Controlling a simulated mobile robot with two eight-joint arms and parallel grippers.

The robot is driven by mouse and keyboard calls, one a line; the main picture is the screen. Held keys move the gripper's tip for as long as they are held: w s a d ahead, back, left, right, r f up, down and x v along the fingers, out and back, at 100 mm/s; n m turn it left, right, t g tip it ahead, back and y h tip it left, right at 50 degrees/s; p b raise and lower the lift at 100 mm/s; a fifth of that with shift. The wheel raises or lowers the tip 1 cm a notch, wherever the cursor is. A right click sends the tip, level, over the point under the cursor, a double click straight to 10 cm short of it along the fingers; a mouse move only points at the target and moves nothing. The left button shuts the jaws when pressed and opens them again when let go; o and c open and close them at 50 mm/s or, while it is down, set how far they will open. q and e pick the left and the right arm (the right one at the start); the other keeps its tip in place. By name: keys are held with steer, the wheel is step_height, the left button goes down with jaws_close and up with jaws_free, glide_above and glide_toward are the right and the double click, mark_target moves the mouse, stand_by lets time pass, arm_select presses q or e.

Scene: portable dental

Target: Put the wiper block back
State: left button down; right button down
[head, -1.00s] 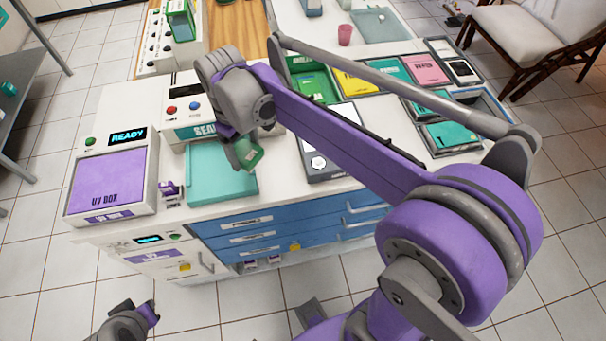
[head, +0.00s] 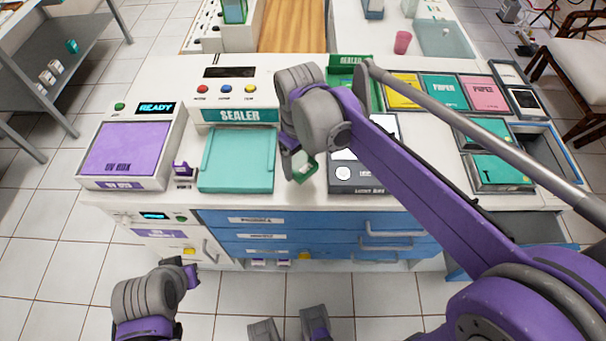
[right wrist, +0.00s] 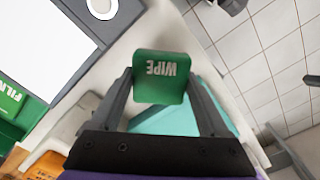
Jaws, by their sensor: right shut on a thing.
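The wiper block is a small green block marked WIPE; it shows in the right wrist view (right wrist: 160,66) and, small, in the head view (head: 305,167). My right gripper (head: 298,163) is shut on it, one finger on each side. It holds the block over the counter, between the teal tray (head: 237,187) of the sealer and a dark-framed device with a white panel (head: 352,189). My left gripper (head: 190,275) is low at the front left, away from the counter; its finger gap is not clear.
The sealer (head: 242,114) stands behind the teal tray, and the UV box (head: 128,147) is at the left. A green bin (head: 350,72) is behind my right arm. Yellow, teal and pink packs (head: 484,93) lie at the right. Blue drawers (head: 330,221) face the front.

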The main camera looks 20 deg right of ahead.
mark_target(301, 173)
steer(key=shift+f, duration=2.5)
steer(key=shift+f, duration=0.1)
jaws_free()
steer(key=shift+b, duration=0.3)
steer(key=shift+r, duration=0.25)
step_height(301, 173, up, 12)
steer(key=shift+f+p, duration=0.15)
steer(key=shift+p, duration=0.6)
steer(key=s+d+f+m+t, duration=0.2)
steer(key=s+d+f+m, duration=0.1)
steer(key=s+f, duration=0.3)
steer(key=s+d+f+m+t, duration=0.2)
steer(key=s+d+f+t, duration=0.1)
steer(key=s+f, duration=0.4)
steer(key=shift+s+d+f+m, duration=0.25)
steer(key=shift+s+d+m, duration=0.15)
steer(key=shift+s, duration=0.7)
